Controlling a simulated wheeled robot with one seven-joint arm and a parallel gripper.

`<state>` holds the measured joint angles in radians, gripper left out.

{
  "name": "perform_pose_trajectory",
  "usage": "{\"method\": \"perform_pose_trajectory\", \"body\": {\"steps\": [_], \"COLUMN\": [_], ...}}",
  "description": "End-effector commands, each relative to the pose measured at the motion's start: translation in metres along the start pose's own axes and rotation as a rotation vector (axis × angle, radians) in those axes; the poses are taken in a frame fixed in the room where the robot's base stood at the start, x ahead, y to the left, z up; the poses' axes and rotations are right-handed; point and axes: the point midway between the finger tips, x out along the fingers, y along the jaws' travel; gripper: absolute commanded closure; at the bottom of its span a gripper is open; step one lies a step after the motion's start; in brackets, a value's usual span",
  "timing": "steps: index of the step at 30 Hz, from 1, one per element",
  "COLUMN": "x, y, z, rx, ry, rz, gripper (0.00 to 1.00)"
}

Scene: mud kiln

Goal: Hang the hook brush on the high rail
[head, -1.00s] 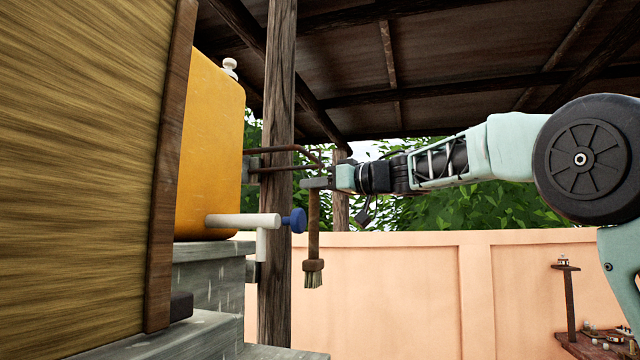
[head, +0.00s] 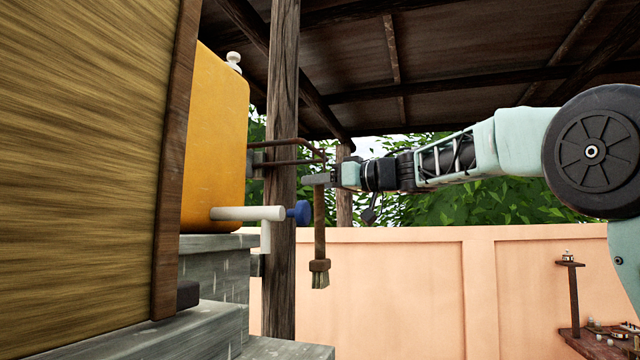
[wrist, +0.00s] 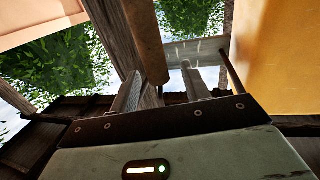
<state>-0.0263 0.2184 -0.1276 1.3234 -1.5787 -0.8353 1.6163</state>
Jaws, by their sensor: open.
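The hook brush (head: 319,222) hangs upright, bristles down, with its wooden handle just below the fingers of my gripper (head: 317,180). My gripper is open, with its fingers around the level of the brush's top. In the wrist view the brush handle (wrist: 146,42) shows beyond the fingers (wrist: 163,92), nearer the left one. The dark rail (head: 290,143) reaches out from a bracket, and its far end comes close to the brush's top. The hook is too small and covered to tell whether it rests on the rail.
A wooden post (head: 281,220) stands close behind the rail. A yellow tank (head: 215,140) with a white tap (head: 245,213) and blue knob (head: 300,212) sits on grey steps (head: 205,285) at left. A peach wall (head: 410,290) stands behind. Space below my arm is clear.

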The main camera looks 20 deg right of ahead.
Motion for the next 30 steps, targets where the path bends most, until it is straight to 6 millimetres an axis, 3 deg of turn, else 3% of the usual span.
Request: {"method": "perform_pose_trajectory", "body": {"steps": [5, 21, 30], "x": [-0.028, -0.146, -0.17], "y": [0.0, 0.0, 0.0], "z": [0.002, 0.002, 0.0], "rx": [-0.002, -0.001, 0.0], "ry": [0.002, 0.001, 0.0], "rz": [0.004, 0.003, 0.001], "gripper": [0.53, 0.53, 0.53]}}
